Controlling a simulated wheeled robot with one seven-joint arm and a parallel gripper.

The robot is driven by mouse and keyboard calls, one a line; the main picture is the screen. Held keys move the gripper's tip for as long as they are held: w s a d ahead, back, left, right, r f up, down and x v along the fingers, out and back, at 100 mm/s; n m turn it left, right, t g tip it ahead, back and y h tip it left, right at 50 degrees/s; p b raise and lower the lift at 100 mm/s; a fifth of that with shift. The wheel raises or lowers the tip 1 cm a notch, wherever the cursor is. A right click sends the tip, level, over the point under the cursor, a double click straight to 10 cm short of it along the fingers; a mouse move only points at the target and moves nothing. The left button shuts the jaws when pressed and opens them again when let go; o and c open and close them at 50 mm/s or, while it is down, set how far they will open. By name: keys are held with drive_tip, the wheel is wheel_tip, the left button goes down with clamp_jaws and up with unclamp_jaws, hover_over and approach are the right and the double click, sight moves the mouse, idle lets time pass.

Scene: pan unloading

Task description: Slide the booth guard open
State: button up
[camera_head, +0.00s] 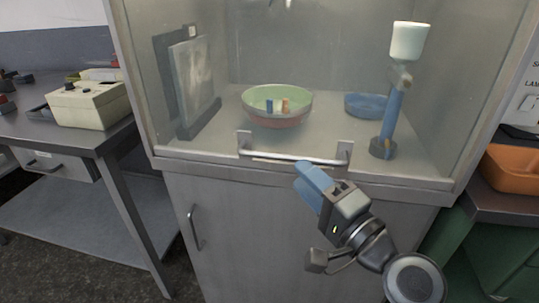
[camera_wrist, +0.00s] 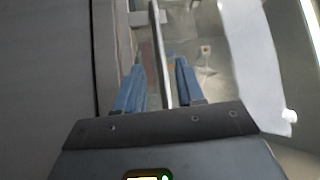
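The booth guard is the clear front pane (camera_head: 330,60) of a grey cabinet. It looks lowered, with its lower edge near the sill. Its metal bar handle (camera_head: 290,157) runs across the bottom of the pane. My gripper (camera_head: 312,180) is at the handle's right half, with its blue fingers pointing up toward the bar. In the wrist view, the fingers (camera_wrist: 160,88) are apart, and the bar handle (camera_wrist: 160,50) appears between them with a gap on both sides. I cannot tell how deep the bar sits between the fingertips.
Behind the guard are a green and red bowl (camera_head: 277,118) holding small pieces, a blue dish (camera_head: 367,105), a blue stand with a white cup (camera_head: 409,42) and a framed panel (camera_head: 194,85). A side table (camera_head: 70,131) stands left; an orange bin (camera_head: 512,170) sits right.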

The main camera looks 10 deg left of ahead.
sight(284, 155)
drive_tip(key=p+x, duration=0.1)
drive_tip(key=x, duration=0.6)
drive_tip(key=shift+w, duration=0.1)
drive_tip(key=shift+c, duration=0.3)
clamp_jaws()
